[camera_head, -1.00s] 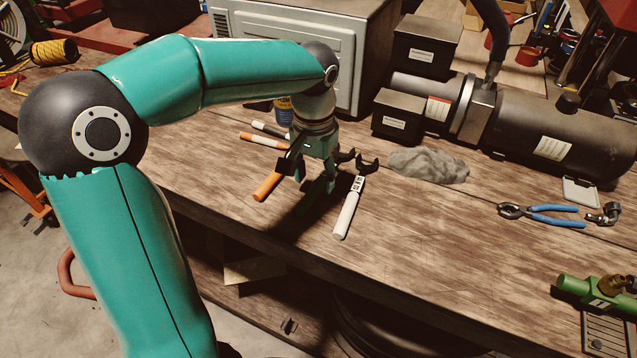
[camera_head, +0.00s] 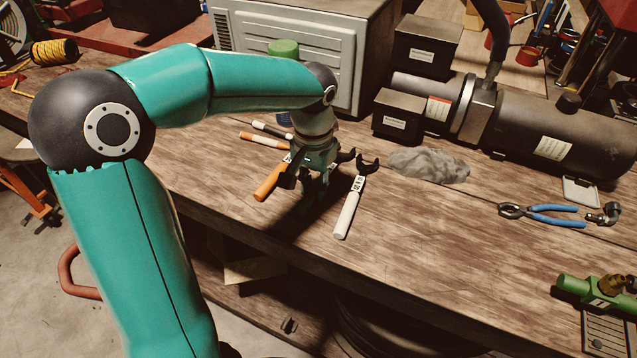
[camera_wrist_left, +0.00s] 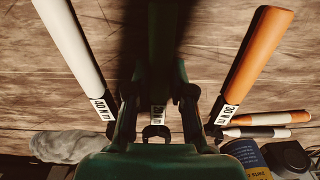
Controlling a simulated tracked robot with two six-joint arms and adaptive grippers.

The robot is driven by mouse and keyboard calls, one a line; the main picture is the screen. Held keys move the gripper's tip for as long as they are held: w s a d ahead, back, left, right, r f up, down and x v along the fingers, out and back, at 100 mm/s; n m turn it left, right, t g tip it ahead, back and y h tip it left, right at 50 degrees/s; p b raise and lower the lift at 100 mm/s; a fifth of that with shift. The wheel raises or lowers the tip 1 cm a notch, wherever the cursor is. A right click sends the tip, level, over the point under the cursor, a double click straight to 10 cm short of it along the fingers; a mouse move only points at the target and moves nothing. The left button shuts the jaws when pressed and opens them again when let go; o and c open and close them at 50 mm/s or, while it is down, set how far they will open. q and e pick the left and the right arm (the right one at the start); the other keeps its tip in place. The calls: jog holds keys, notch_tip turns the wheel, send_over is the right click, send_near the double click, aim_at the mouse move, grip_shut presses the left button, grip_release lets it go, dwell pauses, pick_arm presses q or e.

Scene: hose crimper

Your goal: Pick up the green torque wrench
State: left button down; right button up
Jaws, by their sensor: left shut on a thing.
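The green torque wrench lies between a white-handled wrench (camera_head: 348,212) and an orange-handled wrench (camera_head: 271,182) on the wooden bench. In the left wrist view its dark green handle (camera_wrist_left: 161,45) runs away between my fingers, with its small white label just behind them. My left gripper (camera_head: 309,184) is low over the bench and shut on the green wrench; it also shows in the left wrist view (camera_wrist_left: 158,98). In the head view the gripper and shadow hide most of the green wrench. My right gripper is not in view.
The white and orange wrenches lie close on either side. A grey rag (camera_head: 428,165) lies to the right, with blue-handled pliers (camera_head: 553,214) farther off.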

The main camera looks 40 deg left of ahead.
pick_arm(q)
jog(key=shift+r, duration=0.1)
notch_tip(320, 180, up, 20)
jog(key=p, duration=0.2)
dwell(0.5)
jog(key=c, duration=1.6)
grip_release()
grip_shut()
